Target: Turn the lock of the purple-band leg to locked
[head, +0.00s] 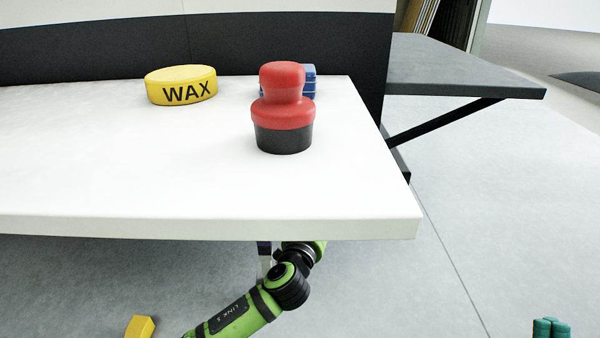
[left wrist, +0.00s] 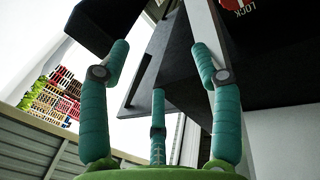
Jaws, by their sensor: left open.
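The white top (head: 120,190) carries a yellow WAX tin (head: 181,85), a red-knobbed black tool (head: 283,110) and blue blocks (head: 308,82). A grey shelf (head: 455,70) juts out at the right. A yellow block (head: 140,327) shows low down.

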